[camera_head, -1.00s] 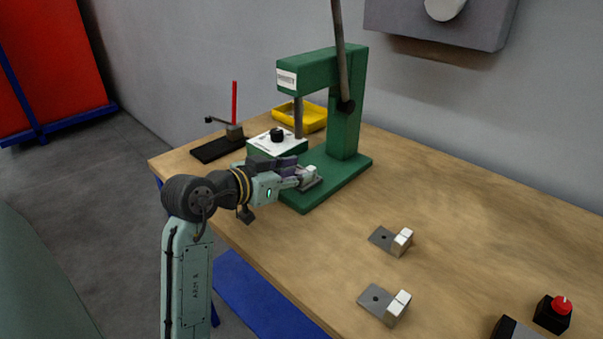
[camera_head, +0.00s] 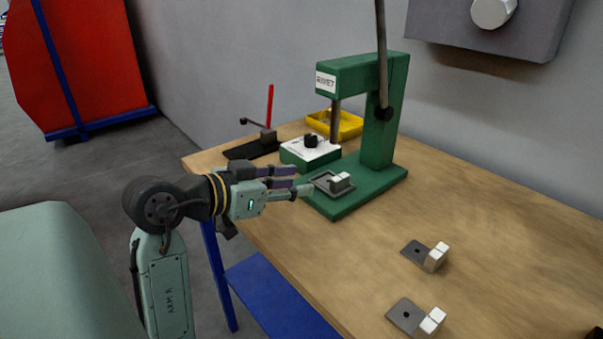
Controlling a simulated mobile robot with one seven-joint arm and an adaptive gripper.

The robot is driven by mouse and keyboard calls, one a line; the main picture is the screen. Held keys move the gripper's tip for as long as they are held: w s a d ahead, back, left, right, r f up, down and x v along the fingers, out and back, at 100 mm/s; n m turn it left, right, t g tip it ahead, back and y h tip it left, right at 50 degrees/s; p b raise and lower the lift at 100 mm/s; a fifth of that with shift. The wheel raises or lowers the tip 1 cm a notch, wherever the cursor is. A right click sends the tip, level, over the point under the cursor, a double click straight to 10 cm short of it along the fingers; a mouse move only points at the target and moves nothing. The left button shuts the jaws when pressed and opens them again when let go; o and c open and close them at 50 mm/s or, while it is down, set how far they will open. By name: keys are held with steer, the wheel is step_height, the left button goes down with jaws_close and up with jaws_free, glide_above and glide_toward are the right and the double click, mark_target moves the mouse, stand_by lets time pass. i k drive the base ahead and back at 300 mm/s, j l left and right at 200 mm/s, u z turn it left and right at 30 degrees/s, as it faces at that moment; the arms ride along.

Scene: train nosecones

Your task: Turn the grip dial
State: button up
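The grip dial looks to be the black knob (camera_head: 311,141) on top of a small green box with a white face (camera_head: 318,151), left of the green rivet press (camera_head: 378,130). My gripper (camera_head: 306,182) is in front of the press base, nearer to me than the dial box and apart from the dial. Its fingers are spread and nothing shows between them. A grey plate with a white block (camera_head: 341,182) lies on the press base, just right of my fingertips.
Two more plates with white blocks (camera_head: 434,256) (camera_head: 431,322) lie on the wooden table (camera_head: 490,215). A yellow tray (camera_head: 350,124) is behind the dial box. A black stand with a red lever (camera_head: 270,105) is left of it. The press handle (camera_head: 382,50) rises high.

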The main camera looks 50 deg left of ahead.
mark_target(310, 139)
steer(key=u, duration=1.25)
